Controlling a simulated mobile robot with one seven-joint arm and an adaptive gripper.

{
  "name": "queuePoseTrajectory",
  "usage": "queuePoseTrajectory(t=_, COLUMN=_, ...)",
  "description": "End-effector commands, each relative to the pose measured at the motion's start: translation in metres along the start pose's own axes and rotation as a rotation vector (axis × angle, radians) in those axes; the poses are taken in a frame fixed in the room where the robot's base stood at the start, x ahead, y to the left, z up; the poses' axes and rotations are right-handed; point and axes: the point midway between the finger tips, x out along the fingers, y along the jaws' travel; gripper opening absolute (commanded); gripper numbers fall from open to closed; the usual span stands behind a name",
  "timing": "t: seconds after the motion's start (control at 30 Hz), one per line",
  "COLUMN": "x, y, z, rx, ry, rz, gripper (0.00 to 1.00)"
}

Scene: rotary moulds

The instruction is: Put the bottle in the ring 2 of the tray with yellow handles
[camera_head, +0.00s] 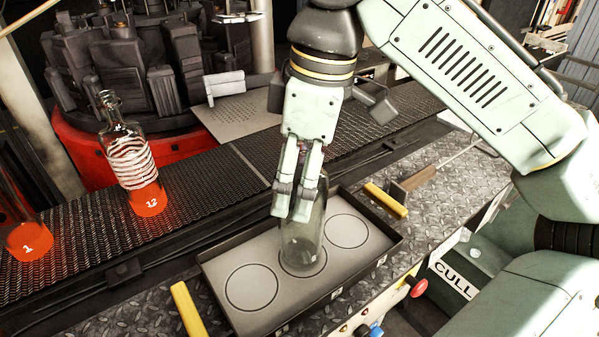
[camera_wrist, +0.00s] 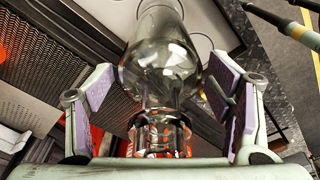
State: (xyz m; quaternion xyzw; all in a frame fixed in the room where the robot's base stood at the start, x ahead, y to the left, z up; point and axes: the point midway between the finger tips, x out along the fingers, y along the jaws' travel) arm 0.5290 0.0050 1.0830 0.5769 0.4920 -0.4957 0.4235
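The grey tray (camera_head: 212,269) with yellow handles (camera_head: 386,200) lies in front of the belt and has three marked rings in a row. A clear, empty-looking glass bottle (camera_head: 303,243) stands upright on the middle ring (camera_head: 283,268). The left ring (camera_head: 251,288) and right ring (camera_head: 347,231) are bare. The ring labels are too small to read. My gripper (camera_head: 294,212) points down over the bottle, fingers on both sides of its upper part. In the wrist view the bottle (camera_wrist: 163,65) lies between the spread finger pads (camera_wrist: 160,92), with gaps beside its neck.
A wooden-handled tool (camera_head: 415,178) lies right of the tray. A red button (camera_head: 417,287) is on the front.

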Motion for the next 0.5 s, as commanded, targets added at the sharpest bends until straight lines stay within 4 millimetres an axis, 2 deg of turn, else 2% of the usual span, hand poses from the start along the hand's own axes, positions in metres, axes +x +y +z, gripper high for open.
queuePoseTrajectory(t=0.33, x=-0.001, y=0.0, z=0.0, rx=0.0, ry=0.0, rz=0.0, gripper=0.78)
queuePoseTrajectory(t=0.5, x=-0.017, y=0.001, z=-0.001, rx=0.002, ry=0.0, rz=0.002, gripper=0.78)
